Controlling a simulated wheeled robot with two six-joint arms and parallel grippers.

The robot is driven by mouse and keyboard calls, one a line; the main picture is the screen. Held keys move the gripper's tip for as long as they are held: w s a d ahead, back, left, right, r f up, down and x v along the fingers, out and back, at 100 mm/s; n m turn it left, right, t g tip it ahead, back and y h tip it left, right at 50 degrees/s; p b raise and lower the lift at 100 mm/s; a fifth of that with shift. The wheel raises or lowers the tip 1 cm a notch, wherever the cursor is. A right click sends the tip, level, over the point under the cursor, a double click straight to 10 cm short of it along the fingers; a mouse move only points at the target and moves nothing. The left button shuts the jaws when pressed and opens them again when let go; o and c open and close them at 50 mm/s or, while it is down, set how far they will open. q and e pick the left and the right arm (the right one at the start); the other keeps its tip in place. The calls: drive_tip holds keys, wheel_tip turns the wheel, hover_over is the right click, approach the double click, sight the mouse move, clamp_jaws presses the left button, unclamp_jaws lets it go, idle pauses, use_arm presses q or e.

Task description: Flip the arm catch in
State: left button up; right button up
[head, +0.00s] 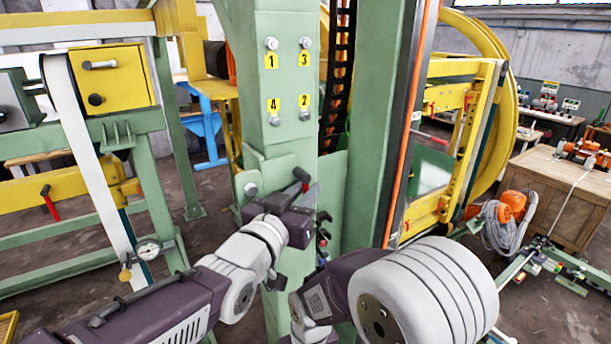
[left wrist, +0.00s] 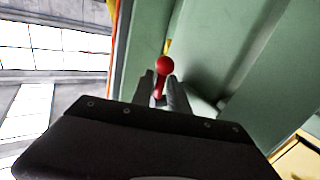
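A red ball knob on a red stem (left wrist: 163,64) stands in the left wrist view against green metal, matching an arm catch. The two grey fingers of my left gripper (left wrist: 165,92) lie on either side of the stem, with the knob beyond their tips. Whether both fingers touch the stem I cannot tell. In the head view my left gripper (head: 306,189) is at the front of the green column (head: 283,143), below its numbered yellow labels. The catch cannot be clearly made out there. My right arm is at the lower right; its gripper does not show.
Yellow and green framework (head: 465,150) with a large yellow ring stands right of the column. Another green frame with a yellow box (head: 120,82) and a gauge (head: 147,250) stands left. A wooden crate (head: 560,195) and coiled hose (head: 500,228) are farther right.

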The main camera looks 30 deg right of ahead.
use_arm(q)
drive_tip(key=shift+w+d, duration=0.3)
drive_tip(key=shift+d, duration=0.1)
drive_tip(key=shift+a, duration=0.15)
drive_tip(key=shift+s, duration=0.1)
clamp_jaws()
drive_tip(key=shift+r+p, duration=0.2)
drive_tip(key=shift+p, duration=0.2)
drive_tip(key=shift+a+m+y, duration=0.15)
drive_tip(key=shift+m+y, duration=0.15)
drive_tip(key=shift+f+g, duration=0.2)
drive_tip(key=shift+g, duration=0.1)
unclamp_jaws()
